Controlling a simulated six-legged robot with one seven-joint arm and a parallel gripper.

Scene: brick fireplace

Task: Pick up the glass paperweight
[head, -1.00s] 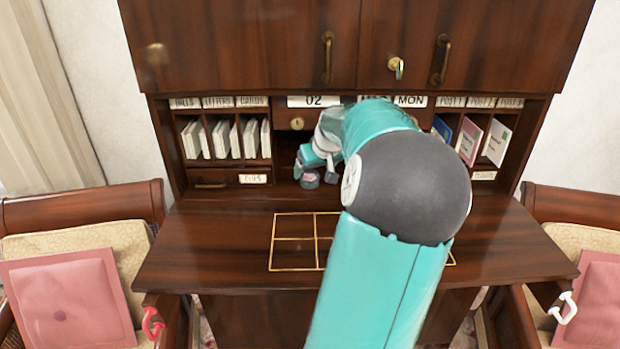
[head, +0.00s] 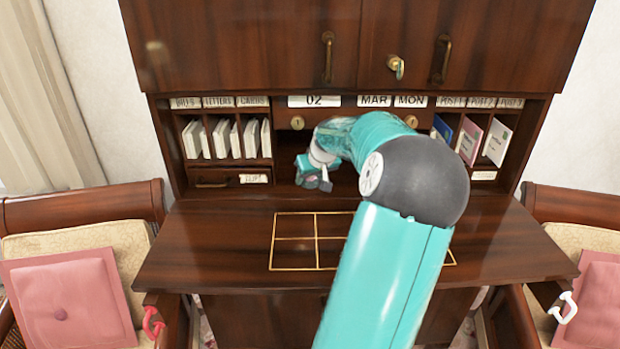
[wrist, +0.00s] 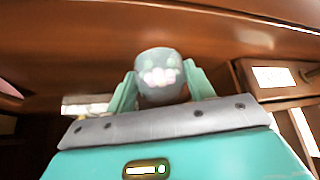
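The glass paperweight (wrist: 160,65) is a small, rounded greyish glass piece with pale pink and white shapes inside. In the wrist view it sits between the two teal fingers of my gripper (wrist: 160,88), with a finger against each side. In the head view my gripper (head: 313,181) is in the desk's central recess, low and towards its left. There the paperweight is mostly hidden by the fingers. I cannot tell whether it still touches the desk surface.
The dark wooden desk (head: 210,238) has a gold grid (head: 295,238) inlaid on its top. Cupboards hang above. Chairs stand at both sides. The desktop's left part is clear.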

